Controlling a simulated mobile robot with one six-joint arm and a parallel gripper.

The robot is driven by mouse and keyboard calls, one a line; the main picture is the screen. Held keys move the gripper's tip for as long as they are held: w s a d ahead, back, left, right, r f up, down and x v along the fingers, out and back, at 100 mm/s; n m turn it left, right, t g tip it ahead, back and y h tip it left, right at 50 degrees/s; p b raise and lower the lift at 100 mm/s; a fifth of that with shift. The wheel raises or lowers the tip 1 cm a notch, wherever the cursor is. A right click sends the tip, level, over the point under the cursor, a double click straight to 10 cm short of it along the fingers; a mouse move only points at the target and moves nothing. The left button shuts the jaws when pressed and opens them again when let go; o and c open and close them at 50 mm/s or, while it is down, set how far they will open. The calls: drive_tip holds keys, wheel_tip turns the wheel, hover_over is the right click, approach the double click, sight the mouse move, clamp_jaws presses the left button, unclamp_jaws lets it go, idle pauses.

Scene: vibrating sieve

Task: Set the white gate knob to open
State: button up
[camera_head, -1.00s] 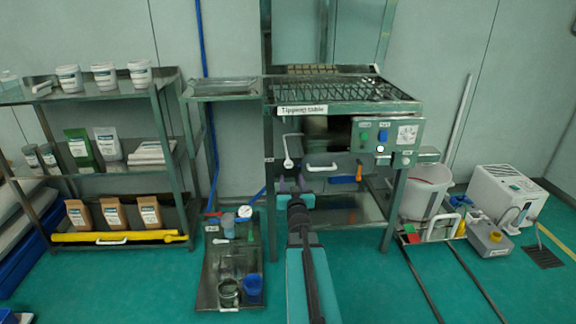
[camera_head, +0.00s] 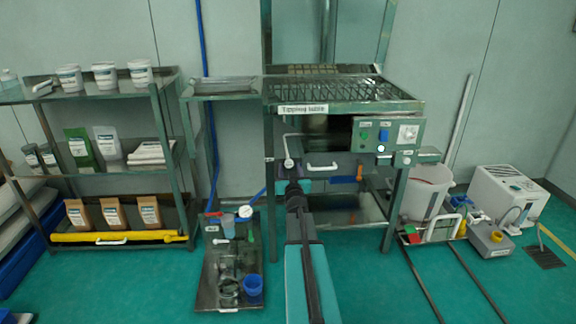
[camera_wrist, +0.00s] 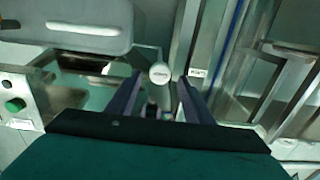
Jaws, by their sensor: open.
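The white gate knob (camera_head: 289,163) hangs at the end of a white bent rod, under the left front of the tipping table (camera_head: 345,107). In the wrist view the round white knob (camera_wrist: 160,73) has small dark lettering, too small to read, and appears between the fingertips. My gripper (camera_head: 290,181) is just below the knob in the head view. In the wrist view my gripper (camera_wrist: 160,82) is open, with one dark finger on each side of the knob. I cannot tell whether either finger touches it.
A white drawer handle (camera_head: 322,168) is close to the right of the knob. A control panel (camera_head: 387,134) with green and blue buttons is further right. A table leg (camera_head: 270,185) stands close on the left. A floor tray (camera_head: 208,285) with cups lies at lower left.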

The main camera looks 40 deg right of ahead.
sight(289, 164)
drive_tip(key=shift+x, duration=2.4)
drive_tip(key=shift+c, duration=0.2)
clamp_jaws()
